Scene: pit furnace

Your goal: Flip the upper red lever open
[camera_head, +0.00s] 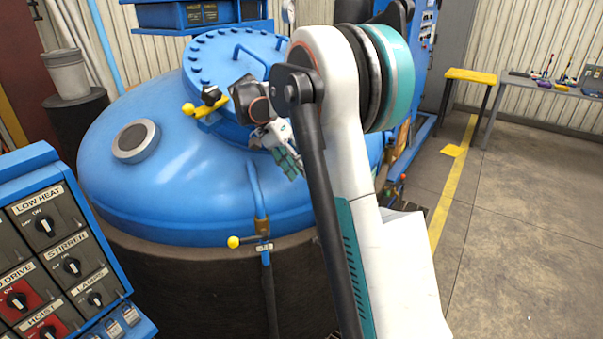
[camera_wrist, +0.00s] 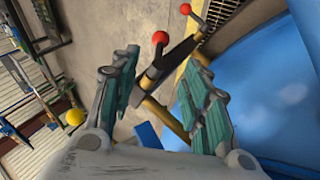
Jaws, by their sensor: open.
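Two levers with red ball knobs show in the wrist view. The nearer red lever (camera_wrist: 160,38) has a dark handle on a brass-coloured pipe and lies between and beyond my fingertips. The other red lever (camera_wrist: 185,9) is farther off, near the top edge. I cannot tell for sure which is the upper one. My gripper (camera_wrist: 161,66) is open, with its green-padded fingers apart on either side of the nearer lever and nothing visibly held. In the head view my gripper (camera_head: 290,162) is beside the blue furnace dome, and my arm hides the red levers.
The large blue furnace (camera_head: 160,180) fills the left and middle, close to my gripper. A control panel (camera_head: 60,250) stands at the lower left. A yellow-knobbed valve (camera_head: 235,242) is on the furnace front. Open floor (camera_head: 520,200) lies to the right.

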